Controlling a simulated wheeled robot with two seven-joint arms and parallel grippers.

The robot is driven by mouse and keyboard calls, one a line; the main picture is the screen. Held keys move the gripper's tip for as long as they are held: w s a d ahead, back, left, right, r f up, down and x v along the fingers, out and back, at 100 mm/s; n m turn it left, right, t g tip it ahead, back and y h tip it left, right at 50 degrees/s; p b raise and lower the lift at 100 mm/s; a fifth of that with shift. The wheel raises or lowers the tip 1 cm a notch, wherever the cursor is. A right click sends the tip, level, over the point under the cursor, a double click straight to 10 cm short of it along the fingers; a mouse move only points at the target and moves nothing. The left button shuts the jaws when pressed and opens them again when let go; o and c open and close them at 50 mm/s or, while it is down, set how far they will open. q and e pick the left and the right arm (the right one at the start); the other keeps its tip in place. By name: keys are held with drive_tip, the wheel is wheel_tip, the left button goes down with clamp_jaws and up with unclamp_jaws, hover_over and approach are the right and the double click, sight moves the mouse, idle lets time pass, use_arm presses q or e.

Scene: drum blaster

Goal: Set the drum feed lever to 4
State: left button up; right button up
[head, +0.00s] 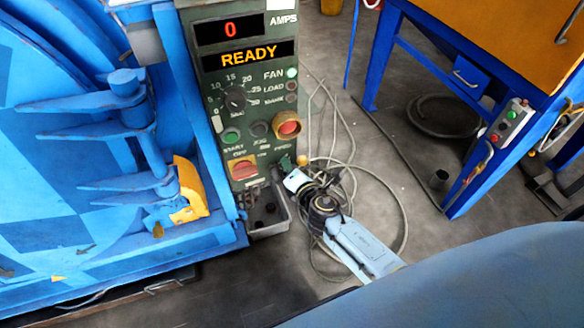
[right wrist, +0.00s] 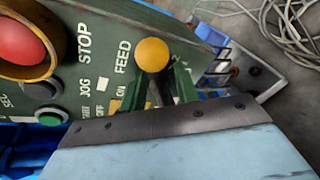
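The drum feed lever shows in the right wrist view as a yellow ball knob (right wrist: 152,54) beside the word FEED on the dark green control panel (right wrist: 95,20). My right gripper (right wrist: 161,72) has two dark green fingers set apart, close to the knob, one toward each side of it. Whether they touch the knob or its stem cannot be told. In the head view my right gripper (head: 290,166) is at the lower right edge of the panel (head: 208,85), by the FEED label. The panel display (head: 230,29) reads 0 AMPS and READY. My left gripper is not in view.
A red stop button (head: 288,127) in a yellow ring sits just above the lever area. A grey bin (head: 266,230) hangs below the panel. Blue drum machinery (head: 110,160) stands at left. Cables (head: 405,205) lie on the floor; a blue-framed bench (head: 470,75) stands at right.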

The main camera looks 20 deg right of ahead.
drive_tip(key=shift+s, duration=0.1)
